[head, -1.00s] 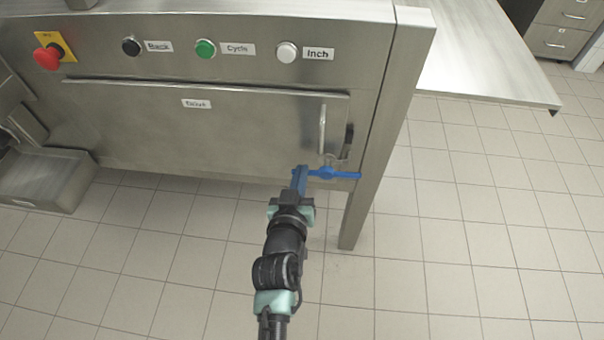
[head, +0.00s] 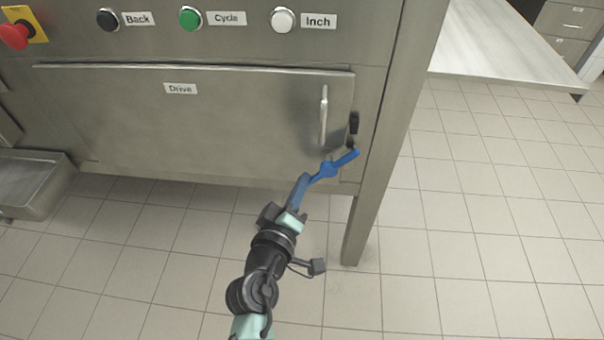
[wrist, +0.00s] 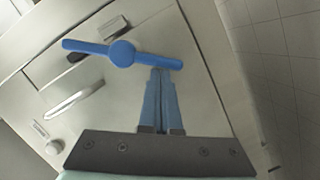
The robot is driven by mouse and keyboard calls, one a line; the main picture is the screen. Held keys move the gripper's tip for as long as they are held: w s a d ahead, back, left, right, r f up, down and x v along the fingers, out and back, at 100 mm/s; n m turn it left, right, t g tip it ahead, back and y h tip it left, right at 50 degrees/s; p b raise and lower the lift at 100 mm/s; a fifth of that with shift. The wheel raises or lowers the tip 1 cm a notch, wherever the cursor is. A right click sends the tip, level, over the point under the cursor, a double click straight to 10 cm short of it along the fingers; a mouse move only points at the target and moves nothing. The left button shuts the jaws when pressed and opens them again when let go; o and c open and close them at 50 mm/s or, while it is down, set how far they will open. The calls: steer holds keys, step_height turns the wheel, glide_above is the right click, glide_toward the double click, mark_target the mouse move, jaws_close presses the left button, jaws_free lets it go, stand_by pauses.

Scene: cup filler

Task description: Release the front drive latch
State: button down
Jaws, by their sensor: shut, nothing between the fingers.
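The blue latch handle (head: 327,170) is a bar with a round hub on the lower right of the panel labelled Drive (head: 200,115). In the head view it is tilted, its right end up. It also shows in the wrist view (wrist: 122,53). My gripper (head: 303,181) has blue fingers, which are shut with nothing between them. Their tips are at the handle's lower left arm in the head view. In the wrist view the fingertips (wrist: 160,72) are right by one arm of the bar and seem to touch it.
A vertical metal door handle (head: 323,118) and a small black part (head: 354,123) are above the latch. Black, green and white buttons (head: 283,19) and a red stop knob (head: 14,35) line the top. A machine leg (head: 372,200) stands to the right. The tiled floor is clear.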

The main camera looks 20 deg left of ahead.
steer(key=shift+d+f+n+b, duration=0.15)
steer(key=shift+f+n+b, duration=0.2)
steer(key=shift+n, duration=0.15)
steer(key=shift+r, duration=0.1)
stand_by(0.3)
